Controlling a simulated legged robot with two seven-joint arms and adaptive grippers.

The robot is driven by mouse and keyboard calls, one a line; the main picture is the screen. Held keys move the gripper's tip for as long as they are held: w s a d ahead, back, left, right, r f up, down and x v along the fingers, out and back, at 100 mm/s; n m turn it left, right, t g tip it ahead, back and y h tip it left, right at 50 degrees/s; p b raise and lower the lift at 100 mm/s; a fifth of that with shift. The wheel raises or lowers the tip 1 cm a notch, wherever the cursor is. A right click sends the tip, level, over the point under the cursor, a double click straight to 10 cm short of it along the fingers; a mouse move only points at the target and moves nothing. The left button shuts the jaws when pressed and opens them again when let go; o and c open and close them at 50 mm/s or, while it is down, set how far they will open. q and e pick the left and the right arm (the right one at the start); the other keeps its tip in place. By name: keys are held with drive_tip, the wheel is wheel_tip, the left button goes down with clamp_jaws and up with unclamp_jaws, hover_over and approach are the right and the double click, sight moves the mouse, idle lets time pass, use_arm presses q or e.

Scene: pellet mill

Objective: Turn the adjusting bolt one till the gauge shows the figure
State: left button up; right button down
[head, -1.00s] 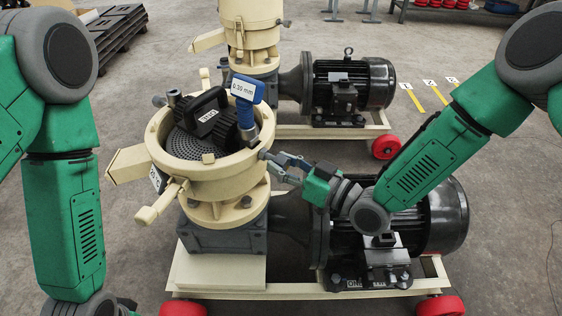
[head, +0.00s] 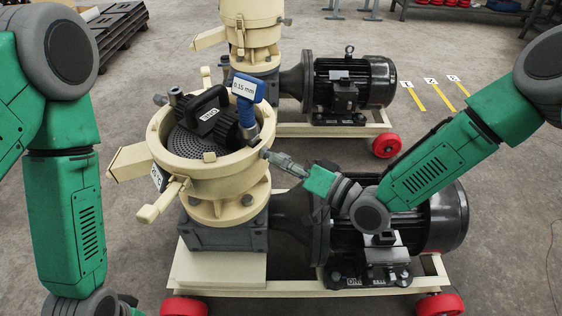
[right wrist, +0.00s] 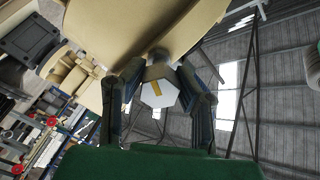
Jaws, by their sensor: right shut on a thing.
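The beige pellet mill (head: 215,182) stands in front with its top open. A blue gauge (head: 246,88) stands at the right of the roller block and reads 0.15 mm. My right gripper (head: 272,158) points left at the adjusting bolt on the mill's right rim. In the right wrist view, a pale hexagonal bolt head (right wrist: 158,94) with a yellow stripe sits between its two fingers (right wrist: 160,88), which are shut on it. The bolt's shank runs into the beige wall. My left arm hangs at the left; its gripper is out of view.
The black roller block (head: 207,115) sits over the perforated die (head: 186,143). Another bolt (head: 160,99) sticks out at the rim's left. A dark motor (head: 440,222) lies below my right arm. A second mill (head: 252,38) stands behind. Open floor lies at the right.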

drive_tip(key=shift+w+d+m, duration=0.1)
drive_tip(key=shift+d+m, duration=0.05)
drive_tip(key=shift+m, duration=0.25)
drive_tip(key=c, duration=1.2)
unclamp_jaws()
drive_tip(key=shift+f, duration=0.1)
drive_tip(key=shift+d, duration=0.2)
drive_tip(key=v, duration=1.1)
drive_tip(key=shift+s+d, duration=0.25)
drive_tip(key=shift+d, duration=0.05)
